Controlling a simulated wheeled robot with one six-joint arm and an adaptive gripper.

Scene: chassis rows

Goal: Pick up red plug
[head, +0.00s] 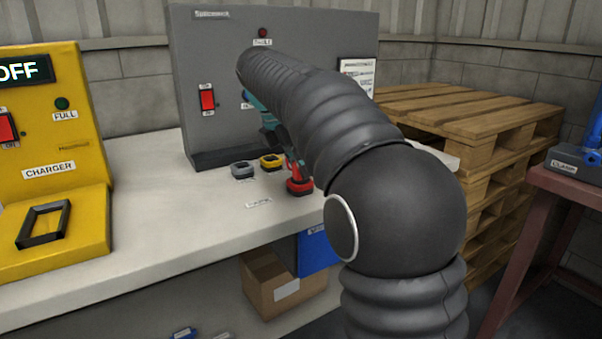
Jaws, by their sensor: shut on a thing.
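The red plug (299,187) is a small red block with a dark upper part, low on the grey-white bench beside my arm. My gripper (292,162) is mostly hidden behind my dark ribbed arm; a little of it shows just above the plug. It looks shut on the red plug, though the fingertips are not clear. I cannot tell whether the plug touches the bench. A teal part (266,115) shows beside my arm above; what it belongs to is unclear.
A grey plug (243,171) and a yellow plug (271,162) lie just left on the bench (150,205). A grey panel (215,70) stands behind. A yellow charger (60,115) stands left. Pallets (480,115) and a blue clamp (575,160) are on the right.

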